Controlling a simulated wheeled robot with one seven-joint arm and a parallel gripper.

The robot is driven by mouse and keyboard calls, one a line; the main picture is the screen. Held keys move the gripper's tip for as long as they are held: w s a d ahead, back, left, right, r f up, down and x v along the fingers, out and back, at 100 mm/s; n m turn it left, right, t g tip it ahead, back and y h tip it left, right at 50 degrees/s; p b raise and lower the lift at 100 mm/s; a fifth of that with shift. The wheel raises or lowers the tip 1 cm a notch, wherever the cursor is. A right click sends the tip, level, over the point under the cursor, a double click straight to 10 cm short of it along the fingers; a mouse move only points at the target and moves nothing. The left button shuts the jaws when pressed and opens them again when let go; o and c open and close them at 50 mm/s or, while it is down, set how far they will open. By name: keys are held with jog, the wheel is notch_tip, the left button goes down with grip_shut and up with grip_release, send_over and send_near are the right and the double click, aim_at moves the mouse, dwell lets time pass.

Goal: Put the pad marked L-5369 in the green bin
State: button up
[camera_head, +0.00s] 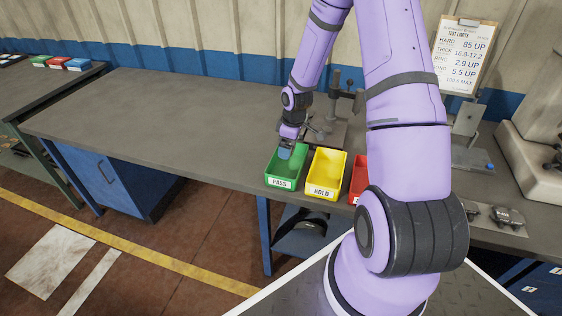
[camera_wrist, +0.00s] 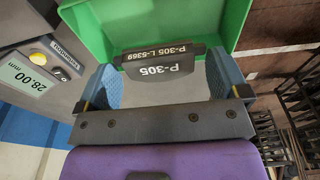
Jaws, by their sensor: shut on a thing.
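The pad (camera_wrist: 163,62) is dark, with white printing that reads "P-305 L-5369" on its edge and "P-305" on its face. My gripper (camera_wrist: 165,80) is shut on it, one blue finger at each side. In the head view my gripper (camera_head: 285,152) reaches down at the opening of the green bin (camera_head: 283,183), which is labelled PASS. The green bin (camera_wrist: 150,18) also shows behind and around the pad in the wrist view. I cannot tell whether the pad touches its floor. The pad is not discernible in the head view.
A yellow bin (camera_head: 322,189) labelled HOLD stands right of the green one. A red bin (camera_head: 358,180) beyond it is partly hidden by my arm. A dark test stand (camera_head: 345,100) is behind the bins. The bench (camera_head: 180,120) is clear to the left.

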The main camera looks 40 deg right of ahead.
aim_at(287, 170)
notch_tip(287, 170, down, 9)
jog(key=shift+f, duration=0.1)
dwell(0.4)
jog(key=o, duration=0.7)
jog(key=shift+f, duration=0.1)
jog(key=shift+c, duration=0.2)
